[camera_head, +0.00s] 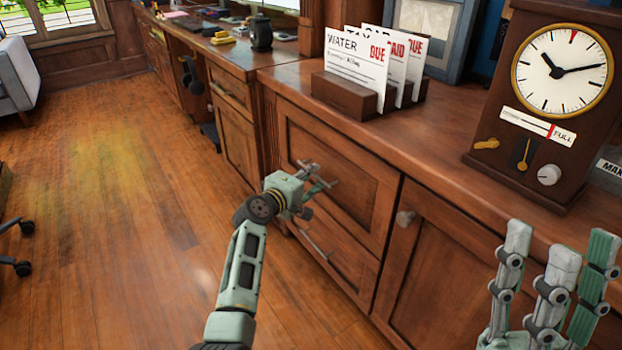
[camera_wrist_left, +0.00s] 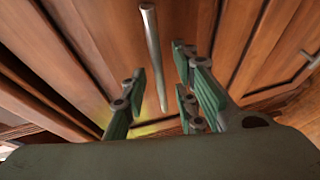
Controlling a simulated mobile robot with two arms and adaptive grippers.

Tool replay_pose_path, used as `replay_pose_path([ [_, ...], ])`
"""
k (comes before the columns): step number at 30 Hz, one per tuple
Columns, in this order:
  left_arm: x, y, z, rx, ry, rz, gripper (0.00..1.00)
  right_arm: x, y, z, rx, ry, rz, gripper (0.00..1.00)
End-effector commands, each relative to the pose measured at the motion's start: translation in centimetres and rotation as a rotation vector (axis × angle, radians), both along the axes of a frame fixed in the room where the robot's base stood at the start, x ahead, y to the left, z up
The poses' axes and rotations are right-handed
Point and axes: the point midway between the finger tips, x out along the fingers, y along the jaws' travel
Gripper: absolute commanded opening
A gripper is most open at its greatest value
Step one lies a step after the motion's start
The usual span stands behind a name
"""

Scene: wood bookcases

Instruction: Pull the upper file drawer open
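The upper file drawer (camera_head: 350,185) is a wood panel front under the counter, and it looks shut. My left gripper (camera_head: 322,180) is in front of it, and its fingers hide much of the handle area in the head view. In the left wrist view a metal bar handle (camera_wrist_left: 152,50) runs between the spread fingers of my left gripper (camera_wrist_left: 160,95), with gaps on both sides. Whether it touches a finger pad cannot be told. My right gripper (camera_head: 560,250) is raised at the lower right, open and empty, away from the drawer.
A lower drawer handle (camera_head: 315,243) is below. A cabinet door with a knob (camera_head: 405,217) is to the right. A letter holder (camera_head: 345,97) and a clock box (camera_head: 545,100) stand on the counter. The wood floor (camera_head: 120,220) at left is clear.

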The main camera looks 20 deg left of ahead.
Motion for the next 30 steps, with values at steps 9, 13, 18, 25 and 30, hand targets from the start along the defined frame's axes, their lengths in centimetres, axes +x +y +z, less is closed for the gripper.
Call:
replay_pose_path([
  [9, 0.13, -0.05, -0.02, 0.000, 0.000, 0.000, 0.27, -0.30, -0.06, 0.12, 0.005, -0.015, 0.001, 0.40],
  [13, 0.13, -0.05, -0.02, 0.000, 0.000, 0.000, 0.17, -0.30, -0.06, 0.11, 0.005, -0.014, 0.001, 0.40],
  [18, 0.12, -0.04, -0.02, 0.000, 0.000, 0.000, 0.02, -0.29, -0.06, 0.11, 0.005, -0.014, 0.001, 0.40],
  [25, 0.12, -0.04, -0.04, 0.000, 0.001, 0.000, 0.00, -0.28, -0.07, 0.12, 0.004, -0.014, 0.000, 0.40],
  [30, 0.11, -0.04, -0.05, 0.001, 0.001, 0.000, 0.00, -0.28, -0.08, 0.12, 0.004, -0.014, 0.000, 0.40],
])
